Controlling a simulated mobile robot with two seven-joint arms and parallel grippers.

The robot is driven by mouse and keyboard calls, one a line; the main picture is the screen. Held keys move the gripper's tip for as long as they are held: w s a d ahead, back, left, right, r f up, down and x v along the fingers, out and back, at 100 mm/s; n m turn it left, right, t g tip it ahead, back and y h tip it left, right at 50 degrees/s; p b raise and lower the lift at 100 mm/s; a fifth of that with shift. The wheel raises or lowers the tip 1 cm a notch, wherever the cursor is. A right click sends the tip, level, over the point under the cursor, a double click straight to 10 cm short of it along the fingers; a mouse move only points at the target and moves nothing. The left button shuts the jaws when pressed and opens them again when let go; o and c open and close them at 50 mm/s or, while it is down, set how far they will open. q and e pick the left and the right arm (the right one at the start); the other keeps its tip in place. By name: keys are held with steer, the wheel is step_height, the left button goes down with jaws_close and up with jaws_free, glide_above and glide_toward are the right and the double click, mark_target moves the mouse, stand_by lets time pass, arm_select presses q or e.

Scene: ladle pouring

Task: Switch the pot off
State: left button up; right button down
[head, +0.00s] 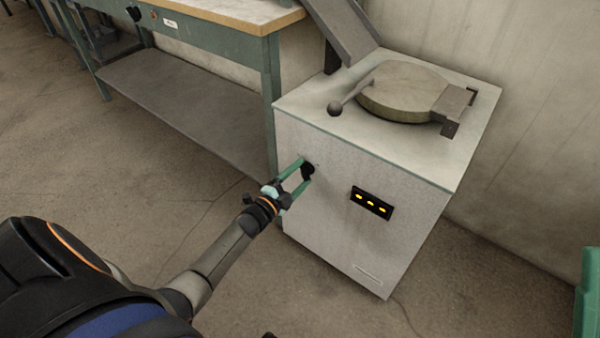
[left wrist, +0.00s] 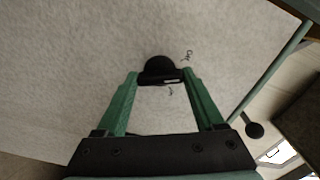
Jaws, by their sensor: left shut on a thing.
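The pot (head: 301,192) is a pale box-shaped unit with a round lid (head: 402,90) on top, and the lid is closed. A black knob (head: 308,170) sits on its front face; it also shows in the left wrist view (left wrist: 159,68) with small dark markings beside it. My left gripper (head: 304,172) is at the front face with its green fingers on both sides of the knob, shut on it. In the left wrist view the fingertips (left wrist: 160,78) meet the knob's sides. A dark panel (head: 371,202) with several lit yellow marks is right of the knob. My right gripper is not in view.
A green-framed workbench (head: 271,80) with a wooden top and a lower shelf (head: 190,108) stands left of the pot. A wall (head: 530,130) runs behind it. A green object (head: 588,300) shows at the right edge. The floor in front is clear.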

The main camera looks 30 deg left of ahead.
arm_select(q)
steer(key=shift+n+p, duration=0.5)
steer(key=shift+n, duration=1.6)
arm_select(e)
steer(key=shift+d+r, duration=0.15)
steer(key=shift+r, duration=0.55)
arm_select(q)
steer(key=o, duration=1.4)
steer(key=shift+s, duration=0.45)
steer(key=s+p, duration=0.1)
steer(key=s, duration=0.2)
steer(key=s+p, duration=0.1)
steer(key=s, duration=0.3)
steer(key=s+a+p, duration=0.1)
steer(key=s+p, duration=0.1)
steer(key=s, duration=0.2)
steer(key=shift+s, duration=0.25)
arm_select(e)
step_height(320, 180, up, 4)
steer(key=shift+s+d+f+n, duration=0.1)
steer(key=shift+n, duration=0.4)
arm_select(q)
steer(key=shift+d+r, duration=0.1)
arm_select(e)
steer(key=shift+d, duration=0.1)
